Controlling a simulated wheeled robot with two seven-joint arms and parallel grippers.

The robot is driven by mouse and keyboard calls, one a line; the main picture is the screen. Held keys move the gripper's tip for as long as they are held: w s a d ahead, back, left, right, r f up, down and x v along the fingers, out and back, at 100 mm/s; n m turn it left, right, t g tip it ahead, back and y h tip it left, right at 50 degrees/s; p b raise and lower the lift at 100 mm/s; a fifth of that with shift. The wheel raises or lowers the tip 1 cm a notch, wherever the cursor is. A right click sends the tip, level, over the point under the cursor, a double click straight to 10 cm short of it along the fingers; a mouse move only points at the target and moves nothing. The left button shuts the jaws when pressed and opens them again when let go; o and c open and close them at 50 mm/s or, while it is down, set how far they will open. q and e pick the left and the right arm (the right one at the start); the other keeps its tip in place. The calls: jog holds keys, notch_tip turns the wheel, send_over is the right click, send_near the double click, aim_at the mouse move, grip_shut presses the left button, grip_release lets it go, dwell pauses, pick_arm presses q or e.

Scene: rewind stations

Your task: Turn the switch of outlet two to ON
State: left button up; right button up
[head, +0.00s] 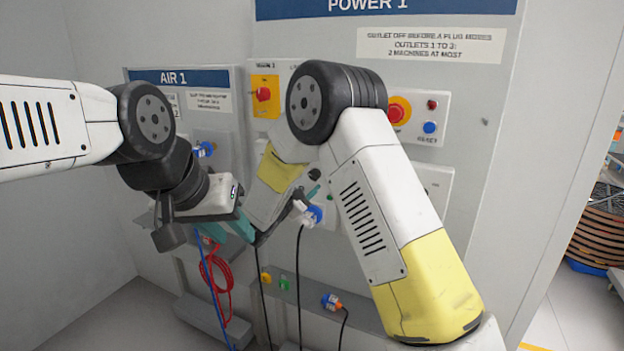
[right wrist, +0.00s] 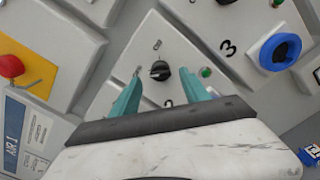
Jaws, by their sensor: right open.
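In the right wrist view, the black rotary switch (right wrist: 160,71) sits on the pale plate of outlet two (right wrist: 113,92), whose printed 2 is partly hidden by my gripper. A light mark shows on the knob's left side. A small green lamp (right wrist: 205,72) is beside it. My right gripper (right wrist: 160,93) is open and empty, its teal fingers apart, with the switch beyond and between the tips; they do not appear to touch it. In the head view my right forearm hides most of the outlet area. My left gripper (head: 229,228) hangs left of it; its opening is unclear.
Outlet three's blue socket (right wrist: 280,52) is at upper right in the wrist view. A red knob (head: 263,94) on yellow and a red stop button (head: 397,112) are on the power panel. Cables and a red hose (head: 218,280) hang below my grippers.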

aim_at(312, 177)
jog(key=shift+x, duration=1.7)
jog(key=shift+c, duration=0.4)
grip_shut()
